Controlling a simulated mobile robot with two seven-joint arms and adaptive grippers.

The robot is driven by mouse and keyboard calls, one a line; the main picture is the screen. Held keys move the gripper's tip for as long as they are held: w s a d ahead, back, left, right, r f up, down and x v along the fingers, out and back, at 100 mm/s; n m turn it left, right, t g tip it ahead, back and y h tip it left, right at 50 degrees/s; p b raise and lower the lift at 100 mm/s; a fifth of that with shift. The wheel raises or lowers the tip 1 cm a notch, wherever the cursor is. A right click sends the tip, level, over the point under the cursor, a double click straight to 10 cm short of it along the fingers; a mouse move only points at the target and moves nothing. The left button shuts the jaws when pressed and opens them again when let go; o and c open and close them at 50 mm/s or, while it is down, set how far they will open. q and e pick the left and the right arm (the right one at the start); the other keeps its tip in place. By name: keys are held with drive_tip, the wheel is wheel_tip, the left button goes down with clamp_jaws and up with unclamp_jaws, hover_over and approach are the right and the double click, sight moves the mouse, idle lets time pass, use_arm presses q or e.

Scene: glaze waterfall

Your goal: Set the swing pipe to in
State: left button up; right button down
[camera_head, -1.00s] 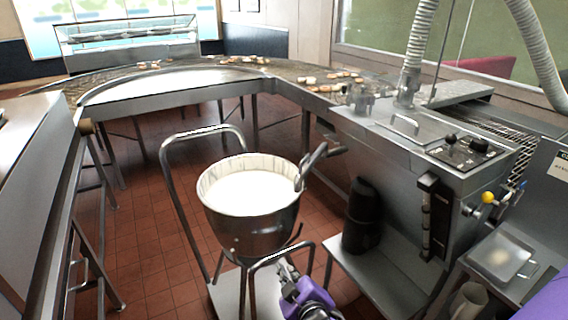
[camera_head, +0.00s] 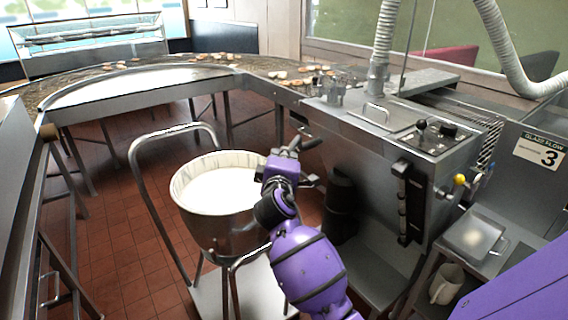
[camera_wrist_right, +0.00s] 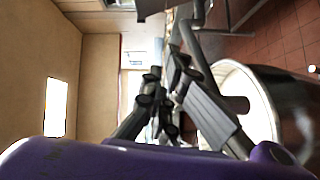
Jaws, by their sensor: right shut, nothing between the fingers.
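The swing pipe (camera_head: 308,145) is a short grey metal pipe at the left end of the steel glaze machine (camera_head: 375,142). Its lower part is hidden behind my right gripper in the head view, beside the right rim of the bowl (camera_head: 212,236) of white glaze. My right gripper (camera_head: 288,153) is at the pipe, shut with nothing between its fingers. In the right wrist view the gripper's dark fingers (camera_wrist_right: 166,92) are close to the grey pipe (camera_wrist_right: 192,42), with the bowl (camera_wrist_right: 265,95) to the right. I cannot tell whether they touch the pipe. My left gripper is not in view.
The bowl stands on a wheeled cart with a tubular handle (camera_head: 135,165). A conveyor with pastries curves behind. A yellow-knobbed valve (camera_head: 459,180), a tray (camera_head: 475,237) and a mug (camera_head: 447,284) are at the right. Red tiled floor lies open at the left.

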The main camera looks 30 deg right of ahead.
drive_tip(key=d, duration=0.2)
drive_tip(key=d+f, duration=0.1)
drive_tip(key=d, duration=0.1)
drive_tip(key=shift+s+d+p, duration=0.1)
drive_tip(key=shift+d+p, duration=0.15)
drive_tip(key=shift+p, duration=0.15)
idle(1.0)
